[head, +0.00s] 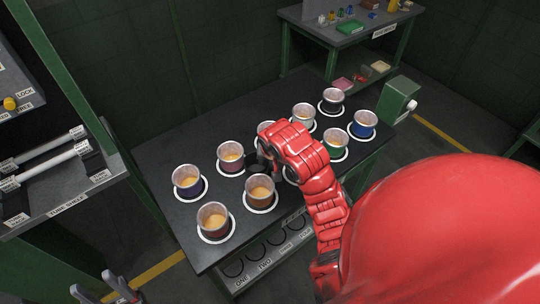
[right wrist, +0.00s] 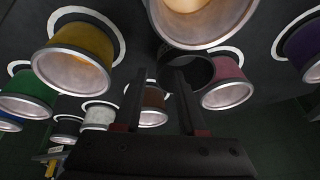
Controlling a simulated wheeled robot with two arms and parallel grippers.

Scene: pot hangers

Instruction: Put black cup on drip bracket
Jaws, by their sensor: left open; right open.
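The black cup (head: 333,105) stands in a white ring at the far right end of the table's back row; it also shows at lower left in the right wrist view (right wrist: 66,128). My right gripper (head: 256,162) is open over the cups, well to the left of the black cup, with no cup between its fingers (right wrist: 160,95). Black curved brackets (head: 255,253) sit under the table's front edge above labels such as ONE and TWO; which is the drip bracket I cannot tell. My left gripper (head: 122,287) is open and empty at the bottom left.
Several other cups stand close around my right gripper, including a purple cup (head: 188,188), a green cup (head: 335,151) and a blue cup (head: 363,131). A shelf (head: 65,208) stands left. A green box (head: 398,99) is beyond the table's right end.

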